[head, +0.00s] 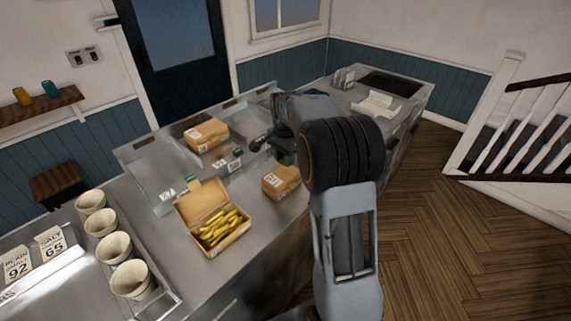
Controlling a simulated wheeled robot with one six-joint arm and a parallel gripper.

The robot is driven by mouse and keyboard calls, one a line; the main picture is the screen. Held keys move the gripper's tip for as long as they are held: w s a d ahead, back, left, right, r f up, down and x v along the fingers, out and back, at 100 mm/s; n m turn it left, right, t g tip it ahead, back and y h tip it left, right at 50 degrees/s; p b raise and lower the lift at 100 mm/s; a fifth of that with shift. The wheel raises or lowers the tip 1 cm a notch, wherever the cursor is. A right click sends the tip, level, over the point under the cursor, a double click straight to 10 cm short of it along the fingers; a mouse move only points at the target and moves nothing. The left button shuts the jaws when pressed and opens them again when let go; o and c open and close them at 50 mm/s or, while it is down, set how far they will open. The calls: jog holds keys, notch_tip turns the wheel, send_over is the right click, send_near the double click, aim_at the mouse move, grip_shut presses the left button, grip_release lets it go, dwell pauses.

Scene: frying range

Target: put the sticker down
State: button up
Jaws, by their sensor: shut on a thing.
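My gripper (259,144) is dark and reaches left from my arm over the steel counter (165,235), near its back ledge. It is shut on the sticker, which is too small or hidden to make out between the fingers. Small white labels (220,165) lie on the counter left of and below the gripper, beside a small green item (238,152). A closed cardboard box (206,134) stands left of the gripper. Another closed box (281,181) with a pale label stands below it, close to my arm.
An open box (212,219) of yellow fries-like pieces stands at the counter's middle. Several pale cups (130,279) stand in a rack at left, near price cards (52,244). Bare steel shows between the boxes. A fryer unit (392,84) stands behind my arm.

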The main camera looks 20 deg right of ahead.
aim_at(286, 172)
jog(key=f, duration=0.3)
jog(key=shift+w+d, duration=0.25)
jog(key=shift+d, duration=0.1)
jog(key=shift+f, duration=0.45)
jog(key=shift+f, duration=0.15)
jog(key=shift+s+a+f, duration=0.1)
jog(key=shift+s+f, duration=0.1)
jog(key=shift+f, duration=0.3)
